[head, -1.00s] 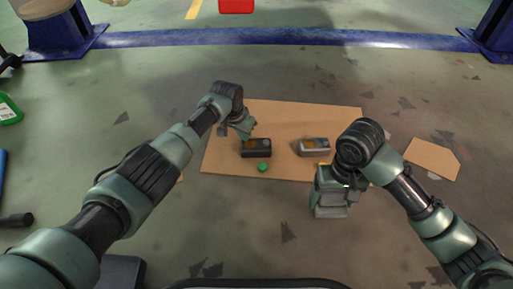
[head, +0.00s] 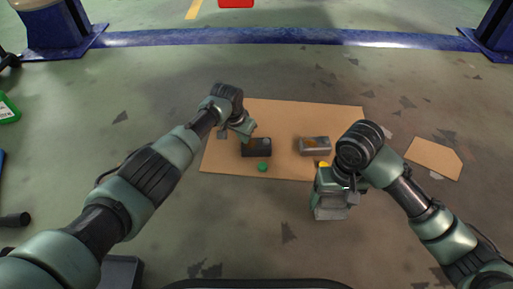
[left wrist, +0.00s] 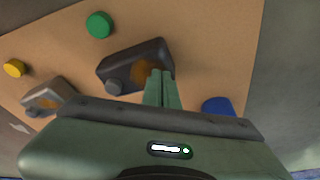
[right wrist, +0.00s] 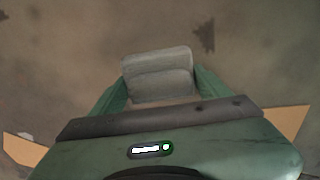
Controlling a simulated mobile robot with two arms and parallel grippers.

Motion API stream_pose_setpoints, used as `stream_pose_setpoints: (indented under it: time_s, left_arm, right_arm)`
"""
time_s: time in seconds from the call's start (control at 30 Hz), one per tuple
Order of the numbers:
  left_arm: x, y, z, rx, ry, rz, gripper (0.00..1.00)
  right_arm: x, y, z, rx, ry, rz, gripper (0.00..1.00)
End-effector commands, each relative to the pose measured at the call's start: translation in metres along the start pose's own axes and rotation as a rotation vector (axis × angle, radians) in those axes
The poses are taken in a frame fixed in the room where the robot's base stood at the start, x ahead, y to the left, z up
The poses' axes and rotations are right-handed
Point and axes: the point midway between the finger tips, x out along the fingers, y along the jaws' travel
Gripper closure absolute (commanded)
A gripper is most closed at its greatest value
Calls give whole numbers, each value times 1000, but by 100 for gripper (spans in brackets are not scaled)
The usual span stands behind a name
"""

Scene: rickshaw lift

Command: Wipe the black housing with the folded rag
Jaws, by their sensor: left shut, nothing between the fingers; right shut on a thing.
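The black housing (head: 257,152) lies on the cardboard sheet, with a brown-orange stain on its top, clear in the left wrist view (left wrist: 125,62). My left gripper (head: 249,137) is shut and empty. Its fingertips are over the housing's edge near the stain; I cannot tell whether they touch. My right gripper (head: 333,191) is shut on the folded rag (head: 330,211), a grey-green pad seen between the fingers in the right wrist view (right wrist: 157,70). The rag is near the cardboard's front edge, apart from the black housing, to its right and nearer to me.
A silver-grey housing (head: 315,146) lies right of the black one on the cardboard (head: 285,115). A green disc (head: 263,167), a yellow disc (left wrist: 15,68) and a blue round piece (left wrist: 217,106) are around them. Another cardboard piece (head: 433,158) lies right.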

Motion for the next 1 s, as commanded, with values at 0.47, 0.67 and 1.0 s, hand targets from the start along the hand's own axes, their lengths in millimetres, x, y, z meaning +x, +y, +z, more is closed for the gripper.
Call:
stream_pose_setpoints:
  time_s: [0.47,0.67,1.0]
  left_arm:
    - [-12,0,-4,0,0,1,100]
    - [-28,1,-8,0,-1,1,100]
    - [-53,0,-16,0,-1,1,100]
  right_arm:
    - [-14,0,0,0,0,0,56]
    - [-30,0,0,0,0,0,56]
    - [-57,0,0,0,0,0,56]
